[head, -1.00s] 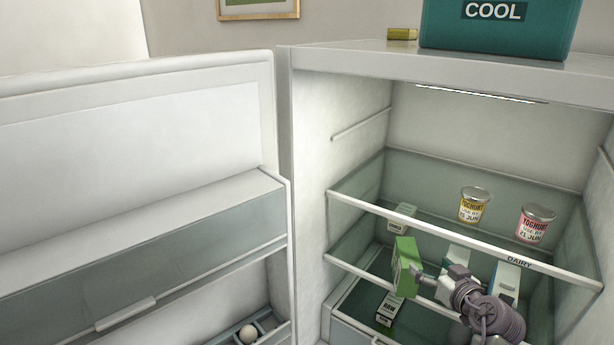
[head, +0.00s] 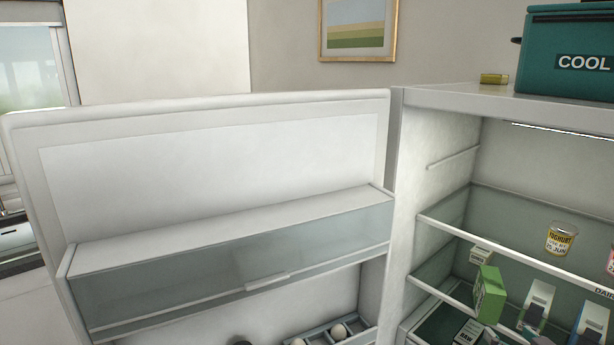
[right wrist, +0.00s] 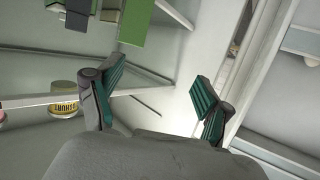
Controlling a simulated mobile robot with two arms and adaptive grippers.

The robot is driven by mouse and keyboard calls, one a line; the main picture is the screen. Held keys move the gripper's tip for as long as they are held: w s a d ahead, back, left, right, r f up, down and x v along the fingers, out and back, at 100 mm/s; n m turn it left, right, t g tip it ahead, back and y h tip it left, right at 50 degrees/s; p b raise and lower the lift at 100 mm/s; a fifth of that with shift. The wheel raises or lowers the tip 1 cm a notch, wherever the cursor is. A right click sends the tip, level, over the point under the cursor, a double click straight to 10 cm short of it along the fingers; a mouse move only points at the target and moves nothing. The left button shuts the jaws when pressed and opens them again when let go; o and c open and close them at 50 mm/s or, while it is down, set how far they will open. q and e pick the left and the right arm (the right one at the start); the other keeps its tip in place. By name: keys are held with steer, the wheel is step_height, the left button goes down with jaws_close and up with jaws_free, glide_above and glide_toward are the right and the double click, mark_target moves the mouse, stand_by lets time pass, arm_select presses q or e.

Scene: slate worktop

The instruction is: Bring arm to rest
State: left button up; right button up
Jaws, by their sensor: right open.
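My right gripper (right wrist: 158,88) is open in the right wrist view, its two teal-padded fingers well apart with nothing between them. In the head view only small dark parts show at the bottom edge, near the fridge shelves. A green carton (head: 489,296) stands on the middle fridge shelf, turned at an angle; it also shows in the right wrist view (right wrist: 136,20), beyond the fingers and apart from them. My left gripper is in neither view.
The fridge door (head: 215,150) stands wide open at left, with eggs (head: 339,331) in its lower rack. A yellow yoghurt pot (head: 561,239) stands on the upper shelf. White cartons (head: 536,305) stand beside the green one. A teal cool box (head: 570,55) sits on top.

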steer(key=w+a+f+n+t+y+b, duration=0.2)
steer(key=a+f+n+y+b, duration=0.25)
steer(key=a+f, duration=0.8)
steer(key=s+a+f+m+g+h+b, duration=0.1)
steer(key=s+f, duration=0.2)
steer(key=f, duration=0.9)
steer(key=s+a+f+m+g+h+b, duration=0.15)
steer(key=s+f, duration=0.25)
steer(key=f, duration=0.9)
steer(key=s+a+f+g+h+b, duration=0.15)
steer(key=s+f+g, duration=0.45)
steer(key=s+f, duration=1.15)
arm_select(q)
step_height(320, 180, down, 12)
steer(key=b, duration=0.3)
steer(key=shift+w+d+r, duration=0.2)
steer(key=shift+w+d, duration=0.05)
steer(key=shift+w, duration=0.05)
arm_select(e)
steer(key=s+a+f+g, duration=0.1)
steer(key=s+f+g, duration=0.2)
steer(key=s, duration=0.9)
steer(key=s+a+f+n+g, duration=0.1)
steer(key=s+f+g, duration=0.3)
steer(key=s+f, duration=0.6)
steer(key=s, duration=0.3)
steer(key=shift+s+f, duration=0.15)
steer(key=shift+s, duration=0.1)
